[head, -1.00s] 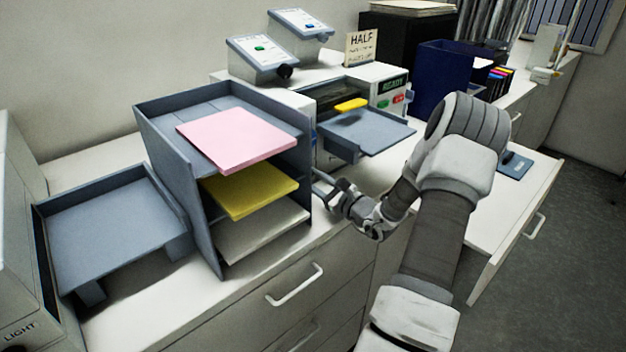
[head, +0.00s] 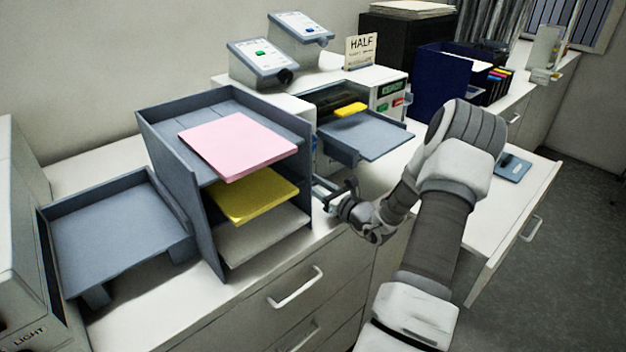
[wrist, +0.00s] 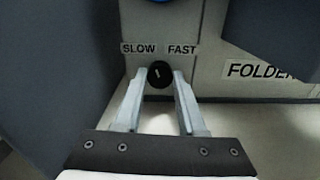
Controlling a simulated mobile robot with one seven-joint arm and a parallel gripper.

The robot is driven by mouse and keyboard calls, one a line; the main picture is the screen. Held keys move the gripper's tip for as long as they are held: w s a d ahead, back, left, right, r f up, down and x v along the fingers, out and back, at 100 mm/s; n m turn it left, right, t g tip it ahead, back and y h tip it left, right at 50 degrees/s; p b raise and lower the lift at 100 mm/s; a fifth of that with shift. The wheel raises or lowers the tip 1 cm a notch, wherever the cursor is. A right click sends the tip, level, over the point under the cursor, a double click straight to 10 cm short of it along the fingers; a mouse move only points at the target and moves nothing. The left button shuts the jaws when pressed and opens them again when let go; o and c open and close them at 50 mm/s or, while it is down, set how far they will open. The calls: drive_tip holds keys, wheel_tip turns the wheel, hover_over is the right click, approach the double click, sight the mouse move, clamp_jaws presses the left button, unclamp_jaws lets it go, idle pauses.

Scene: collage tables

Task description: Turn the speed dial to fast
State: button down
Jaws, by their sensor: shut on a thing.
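The speed dial (wrist: 160,75) is a small round black knob with a short white mark in the wrist view. It sits on a pale machine panel below the labels SLOW (wrist: 139,48) and FAST (wrist: 182,49). The white mark points nearly straight up, tilted slightly toward SLOW. My gripper (wrist: 159,82) is shut on the dial, one finger on each side. In the head view my gripper (head: 322,188) is low at the machine's front, between the paper rack and the grey output tray. The dial is hidden there.
A grey rack (head: 168,140) with pink, yellow and white paper stands close left of my gripper. The machine's grey tray (head: 375,138) juts out just above it. A FOLDER label (wrist: 262,71) is right of the dial. An open drawer (head: 505,215) lies right of my arm.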

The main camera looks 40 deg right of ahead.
drive_tip(key=m+p, duration=0.2)
drive_tip(key=m, duration=0.1)
drive_tip(key=shift+r+m, duration=0.15)
drive_tip(key=shift+m, duration=0.25)
drive_tip(key=m+p, duration=0.2)
drive_tip(key=m, duration=0.1)
drive_tip(key=shift+m, duration=0.3)
drive_tip(key=m+p, duration=0.3)
drive_tip(key=m, duration=0.3)
drive_tip(key=shift+m, duration=0.3)
drive_tip(key=shift+f, duration=0.2)
drive_tip(key=c, duration=0.5)
unclamp_jaws()
drive_tip(key=s+d+b, duration=0.1)
drive_tip(key=s+b, duration=0.1)
drive_tip(key=s, duration=1.5)
drive_tip(key=shift+s+d+b, duration=0.2)
drive_tip(key=shift+s+b, duration=0.05)
drive_tip(key=shift+b, duration=0.05)
drive_tip(key=shift+w, duration=0.1)
